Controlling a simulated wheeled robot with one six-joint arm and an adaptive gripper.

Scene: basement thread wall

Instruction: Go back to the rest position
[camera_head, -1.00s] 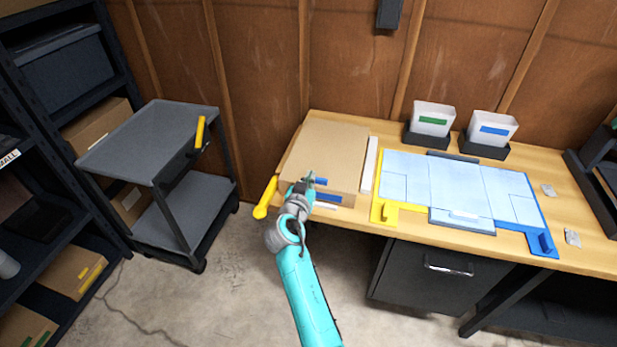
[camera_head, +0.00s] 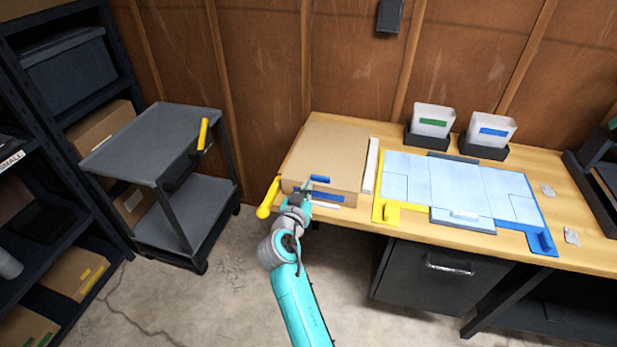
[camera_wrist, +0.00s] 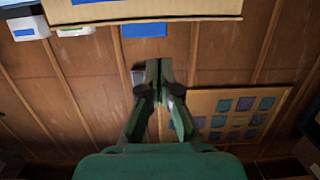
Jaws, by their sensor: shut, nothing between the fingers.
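My gripper (camera_head: 307,187) is at the front edge of the workbench, in front of the cardboard box (camera_head: 330,157) lying on its left end. In the wrist view my gripper (camera_wrist: 159,66) has its two fingertips together, with nothing between them. The edge of the box (camera_wrist: 200,8) with a blue label crosses the top of that view, apart from the fingertips. My teal arm reaches up to the bench from the bottom of the head view. Whether the gripper touches the box is unclear in the head view.
A yellow handle (camera_head: 268,197) sticks out at the bench's left front corner. The blue mat (camera_head: 408,178) lies right of the box, with two white bins (camera_head: 433,119) (camera_head: 491,128) behind. A grey cart (camera_head: 150,140) stands left. Open floor (camera_head: 235,270) lies between cart and bench.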

